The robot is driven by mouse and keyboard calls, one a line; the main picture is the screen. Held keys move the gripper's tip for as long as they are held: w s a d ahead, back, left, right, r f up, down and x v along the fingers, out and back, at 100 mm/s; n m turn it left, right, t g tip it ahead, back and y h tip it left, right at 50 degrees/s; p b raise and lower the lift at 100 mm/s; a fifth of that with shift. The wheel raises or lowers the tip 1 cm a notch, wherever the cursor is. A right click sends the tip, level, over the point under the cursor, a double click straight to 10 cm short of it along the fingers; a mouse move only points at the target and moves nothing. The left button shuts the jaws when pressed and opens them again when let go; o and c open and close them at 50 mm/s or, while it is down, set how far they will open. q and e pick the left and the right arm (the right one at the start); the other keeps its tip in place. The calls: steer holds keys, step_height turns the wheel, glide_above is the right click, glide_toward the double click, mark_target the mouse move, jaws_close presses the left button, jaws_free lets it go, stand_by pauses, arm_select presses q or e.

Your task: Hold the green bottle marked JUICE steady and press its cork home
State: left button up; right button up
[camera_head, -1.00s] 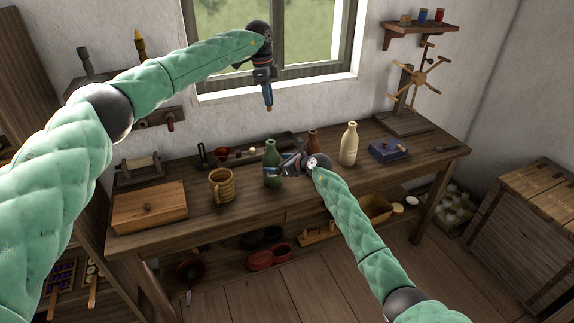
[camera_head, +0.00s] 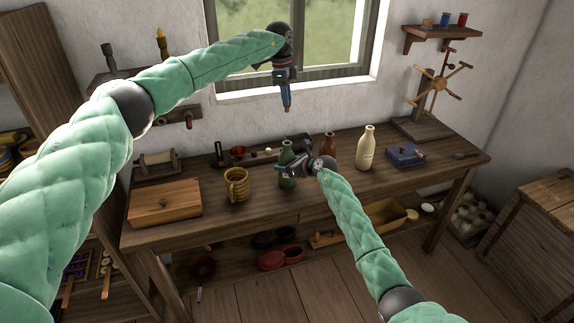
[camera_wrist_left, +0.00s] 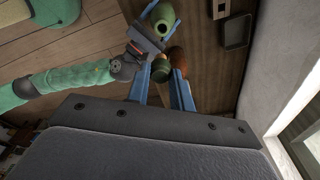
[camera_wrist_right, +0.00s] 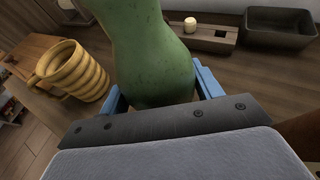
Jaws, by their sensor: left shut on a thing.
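The green bottle (camera_head: 287,157) stands upright on the workbench; its label is not readable. My right gripper (camera_head: 289,170) is open around its body, with one blue finger on each side. In the right wrist view the bottle (camera_wrist_right: 157,55) sits between the spread fingers (camera_wrist_right: 160,92); whether they touch it is unclear. My left gripper (camera_head: 287,108) points down, high above the bottle.
A brown bottle (camera_head: 328,147) and a cream bottle (camera_head: 366,148) stand right of the green one. A ribbed yellow mug (camera_head: 237,185) and a wooden box (camera_head: 165,202) are to the left. A blue box (camera_head: 405,156) is farther right. The bench front is mostly clear.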

mark_target(286, 111)
stand_by(0.4)
arm_select(q)
steer(key=shift+f, duration=2.85)
steer(key=shift+f, duration=0.1)
steer(key=shift+f, duration=2.8)
steer(key=shift+f, duration=1.55)
steer(key=o, duration=1)
